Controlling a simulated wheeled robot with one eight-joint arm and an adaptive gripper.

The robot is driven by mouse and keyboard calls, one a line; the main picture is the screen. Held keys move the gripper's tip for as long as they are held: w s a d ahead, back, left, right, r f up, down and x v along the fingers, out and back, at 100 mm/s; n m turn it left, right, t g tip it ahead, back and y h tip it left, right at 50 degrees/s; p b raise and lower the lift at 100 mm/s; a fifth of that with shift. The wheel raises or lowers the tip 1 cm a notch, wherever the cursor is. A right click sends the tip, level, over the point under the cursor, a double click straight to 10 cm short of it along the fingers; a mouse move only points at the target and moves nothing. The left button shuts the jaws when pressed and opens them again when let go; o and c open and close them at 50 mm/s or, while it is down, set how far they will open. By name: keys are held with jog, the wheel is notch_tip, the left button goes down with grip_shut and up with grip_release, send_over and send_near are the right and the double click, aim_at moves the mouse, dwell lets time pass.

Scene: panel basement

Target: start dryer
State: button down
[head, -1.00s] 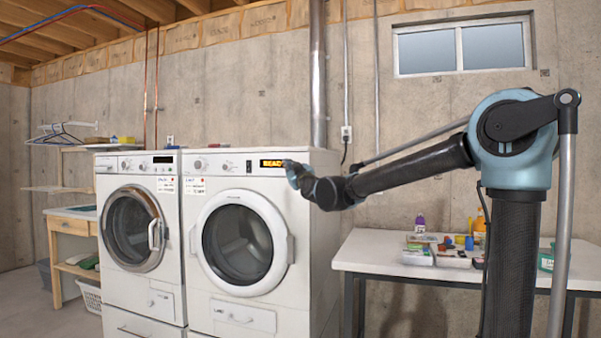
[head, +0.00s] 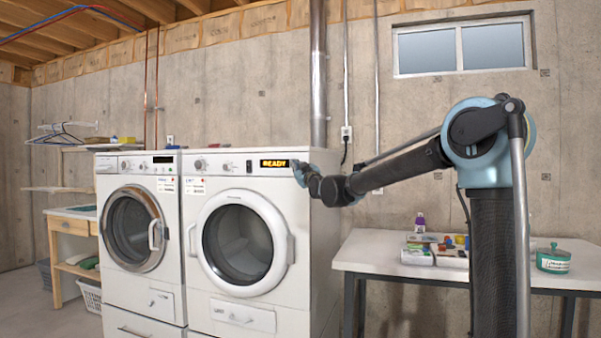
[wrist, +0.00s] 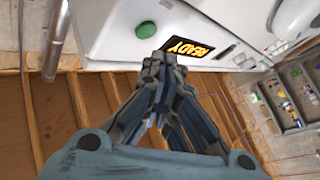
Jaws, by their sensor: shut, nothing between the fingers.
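The dryer (head: 270,320) is the white front loader on the right, below the metal duct; its round door (head: 238,243) is closed. Its lit display (head: 274,163) reads READY in amber, and it shows upside down in the wrist view (wrist: 188,47). My gripper (head: 298,172) is at the right end of the control panel, just right of the display. In the wrist view my gripper (wrist: 160,62) has its fingers together and empty.
A second white front loader (head: 135,230) stands to the left of the dryer. A white table (head: 385,258) with boxes and bottles stands to the right; a green tub (head: 553,260) is on it. A concrete wall is behind.

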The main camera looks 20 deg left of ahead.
jog(key=shift+w, duration=0.7)
